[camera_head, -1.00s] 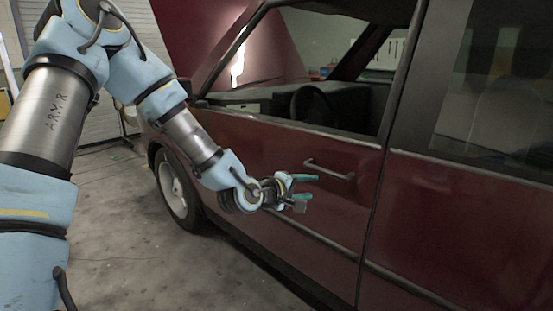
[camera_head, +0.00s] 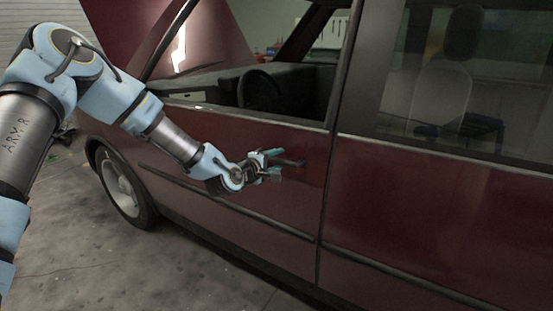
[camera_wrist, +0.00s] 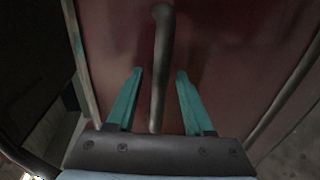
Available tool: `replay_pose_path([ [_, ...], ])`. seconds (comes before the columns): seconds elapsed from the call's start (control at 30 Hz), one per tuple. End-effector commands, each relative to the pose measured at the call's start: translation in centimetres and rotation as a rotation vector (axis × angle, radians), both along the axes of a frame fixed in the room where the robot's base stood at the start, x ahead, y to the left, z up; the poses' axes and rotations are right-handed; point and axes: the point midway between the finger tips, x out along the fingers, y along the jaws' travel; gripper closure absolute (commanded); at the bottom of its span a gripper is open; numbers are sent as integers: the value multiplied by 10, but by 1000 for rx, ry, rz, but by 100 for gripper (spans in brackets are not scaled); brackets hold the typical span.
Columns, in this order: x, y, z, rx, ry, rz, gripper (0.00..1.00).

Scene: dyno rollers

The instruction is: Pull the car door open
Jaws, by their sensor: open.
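The dark red front car door (camera_head: 240,135) is shut, flush with the rear door behind it. Its bar handle (camera_head: 291,163) sits near the door's rear edge in the head view, partly hidden by my gripper. My gripper (camera_head: 277,164) is open at the handle, its two teal fingers pointing toward it. In the wrist view the handle (camera_wrist: 161,60) runs lengthwise between the two spread fingers of my gripper (camera_wrist: 158,75), with a gap on each side. I see no finger closed on it.
The rear door (camera_head: 420,200) is to the right, and the front wheel (camera_head: 122,185) is to the left. The hood (camera_head: 165,35) is raised. Bare concrete floor (camera_head: 90,245) lies beside the car.

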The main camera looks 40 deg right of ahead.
Motion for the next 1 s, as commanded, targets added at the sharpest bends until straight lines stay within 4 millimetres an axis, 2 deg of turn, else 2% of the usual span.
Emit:
replay_pose_path([
  [0.27, 0, -1, -1, 0, -1, 0, 48],
  [0.73, 0, -1, 0, 0, -1, 0, 100],
  [1.0, 1, -1, -1, 1, -1, 0, 100],
])
